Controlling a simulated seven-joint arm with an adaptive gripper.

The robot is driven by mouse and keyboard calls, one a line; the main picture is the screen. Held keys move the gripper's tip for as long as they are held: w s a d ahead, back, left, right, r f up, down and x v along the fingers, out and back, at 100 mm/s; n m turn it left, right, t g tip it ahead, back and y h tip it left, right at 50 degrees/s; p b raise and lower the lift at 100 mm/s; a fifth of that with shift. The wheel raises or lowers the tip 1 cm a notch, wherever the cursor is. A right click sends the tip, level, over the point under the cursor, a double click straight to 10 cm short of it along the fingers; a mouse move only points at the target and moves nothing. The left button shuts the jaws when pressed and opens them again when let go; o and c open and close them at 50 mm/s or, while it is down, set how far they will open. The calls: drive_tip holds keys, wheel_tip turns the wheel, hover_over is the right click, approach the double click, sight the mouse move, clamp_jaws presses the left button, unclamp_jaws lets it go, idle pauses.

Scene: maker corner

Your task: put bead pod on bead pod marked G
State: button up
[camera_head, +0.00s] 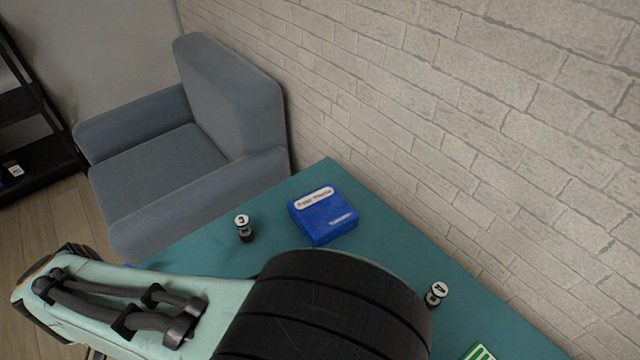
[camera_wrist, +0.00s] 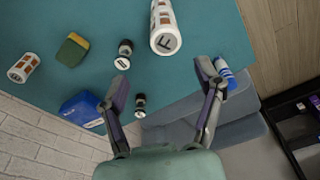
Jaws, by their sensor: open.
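In the head view a small dark bead pod (camera_head: 243,229) with a white marked top stands upright on the teal table, left of a blue box. Another small pod-like thing (camera_head: 437,294) with a marked white top stands near the wall. In the wrist view two small dark pods with white tops show, one (camera_wrist: 124,50) at upper centre and one (camera_wrist: 140,102) lower, near the armchair. Their small marks are too unclear to tell which is G. My gripper (camera_wrist: 162,88) is open and empty, fingers wide apart, both pods on its left side. In the head view my arm hides it.
A blue box (camera_head: 323,215) lies near the wall. The wrist view shows a large white cylinder marked F (camera_wrist: 165,30), another white-orange cylinder (camera_wrist: 24,67), a green-yellow block (camera_wrist: 72,50) and a blue-white thing (camera_wrist: 225,72). A grey armchair (camera_head: 185,150) stands beyond the table edge.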

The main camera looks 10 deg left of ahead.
drive_tip(key=w+d+r+m+h, duration=0.1)
drive_tip(key=w+d+r, duration=0.15)
drive_tip(key=d, duration=0.65)
drive_tip(key=w+d+r+m, duration=0.15)
drive_tip(key=w+d, duration=0.25)
drive_tip(key=d, duration=0.5)
drive_tip(key=s+d+g, duration=0.1)
drive_tip(key=s+d, duration=0.3)
drive_tip(key=d, duration=0.3)
drive_tip(key=s+d+y, duration=0.1)
drive_tip(key=s+d, duration=0.4)
drive_tip(key=d, duration=0.3)
drive_tip(key=shift+d+m+g, duration=0.15)
drive_tip(key=shift+m+g, duration=0.2)
drive_tip(key=shift+g, duration=0.05)
